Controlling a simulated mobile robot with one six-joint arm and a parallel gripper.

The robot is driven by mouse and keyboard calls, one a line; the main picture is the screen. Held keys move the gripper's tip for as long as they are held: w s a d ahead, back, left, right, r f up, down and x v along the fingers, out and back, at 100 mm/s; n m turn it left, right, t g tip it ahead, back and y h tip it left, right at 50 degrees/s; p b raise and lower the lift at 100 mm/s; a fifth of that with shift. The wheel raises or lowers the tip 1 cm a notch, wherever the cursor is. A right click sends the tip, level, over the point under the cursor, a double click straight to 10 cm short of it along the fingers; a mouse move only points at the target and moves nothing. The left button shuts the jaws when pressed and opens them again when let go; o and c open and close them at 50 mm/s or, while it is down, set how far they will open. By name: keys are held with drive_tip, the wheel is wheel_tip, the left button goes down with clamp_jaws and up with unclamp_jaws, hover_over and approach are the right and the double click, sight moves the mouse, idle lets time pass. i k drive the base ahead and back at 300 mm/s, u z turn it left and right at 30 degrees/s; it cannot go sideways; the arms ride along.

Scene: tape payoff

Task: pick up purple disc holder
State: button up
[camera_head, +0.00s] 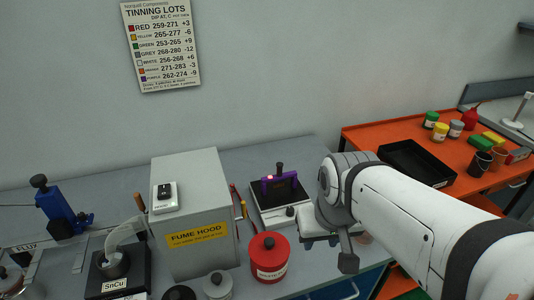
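The purple disc holder (280,183) looks like a small purple bracket. It is at the back of a white and dark bench device (270,212), right of the fume hood, with a dark knob above it and a reddish glow at its left end. My gripper (346,258) is in front and to the right of it, apart from it, low over the front of the bench. My arm hides much of the gripper, so its opening does not show. No held thing is visible.
A grey fume hood (195,222) and a red canister (270,259) stand left of my gripper. A blue clamp stand (57,207) and a SnCu pot (117,272) are farther left. An orange table (380,137) with a black tray (412,164) and several small jars is at right.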

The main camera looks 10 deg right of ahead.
sight(280, 176)
drive_tip(key=z, duration=0.15)
drive_tip(key=k, duration=0.35)
drive_tip(key=u, duration=1.95)
drive_tip(key=k, duration=0.6)
drive_tip(key=z, duration=1.45)
drive_tip(key=i, duration=0.95)
drive_tip(key=u, duration=0.05)
